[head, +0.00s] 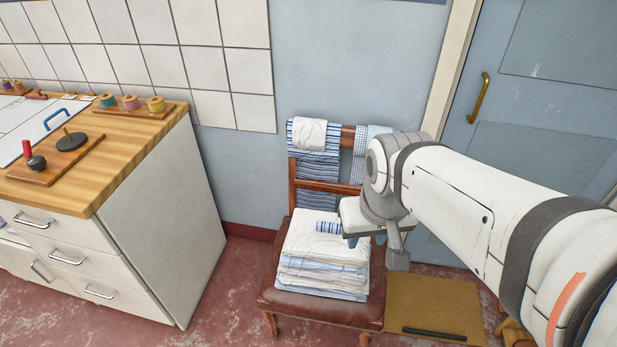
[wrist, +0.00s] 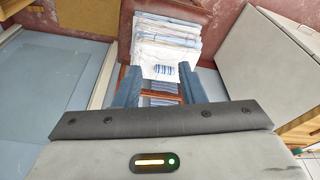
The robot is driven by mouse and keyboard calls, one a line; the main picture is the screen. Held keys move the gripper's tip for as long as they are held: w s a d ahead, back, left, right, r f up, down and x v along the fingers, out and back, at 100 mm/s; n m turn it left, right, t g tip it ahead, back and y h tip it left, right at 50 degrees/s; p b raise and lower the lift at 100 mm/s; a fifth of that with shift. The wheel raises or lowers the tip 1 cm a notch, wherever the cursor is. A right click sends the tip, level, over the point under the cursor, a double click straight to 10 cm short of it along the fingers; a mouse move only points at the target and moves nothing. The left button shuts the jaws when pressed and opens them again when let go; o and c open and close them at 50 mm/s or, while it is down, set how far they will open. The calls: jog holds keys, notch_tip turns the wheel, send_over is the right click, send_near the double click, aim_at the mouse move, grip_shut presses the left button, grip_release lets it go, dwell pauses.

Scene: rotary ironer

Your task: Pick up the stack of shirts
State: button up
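The stack of shirts (head: 318,270), folded white and pale blue with a blue-striped patch on top, lies on the seat of a wooden chair (head: 290,303). It also shows in the wrist view (wrist: 165,42), beyond my fingertips. My gripper (head: 366,240) is at the stack's right side in the head view, around the height of its top. In the wrist view its two blue fingers (wrist: 158,84) stand wide apart with nothing held between them. I cannot tell whether a finger touches the stack. My arm hides part of the chair's right side.
Striped and checked cloths (head: 318,150) hang over the chair back. A cabinet with a wooden top (head: 150,150) stands left, holding thread spools. A blue door (head: 540,110) and a tan mat (head: 435,305) are right. Red floor between cabinet and chair is clear.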

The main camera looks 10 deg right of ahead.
aim_at(329, 227)
jog(key=shift+o, duration=0.3)
jog(key=shift+s+d, duration=0.1)
jog(key=shift+o, duration=0.8)
jog(key=shift+f, duration=0.25)
jog(key=o, duration=1.1)
jog(key=w+f+m+b, duration=0.1)
jog(key=w+f+b, duration=0.5)
jog(key=w+f, duration=0.2)
jog(key=w+a+f+m+t+h+b, duration=0.1)
jog(key=w+f+b, duration=0.6)
jog(key=w+f, duration=0.2)
jog(key=w+f+m+b, duration=0.1)
jog(key=w+f+b, duration=0.6)
jog(key=w+f, duration=0.2)
jog(key=shift+a+f+m+t, duration=0.15)
jog(key=shift+f+m+t, duration=0.15)
jog(key=shift+m, duration=0.1)
jog(key=shift+o, duration=0.2)
jog(key=shift+b+x, duration=0.6)
jog(key=shift+x, duration=2)
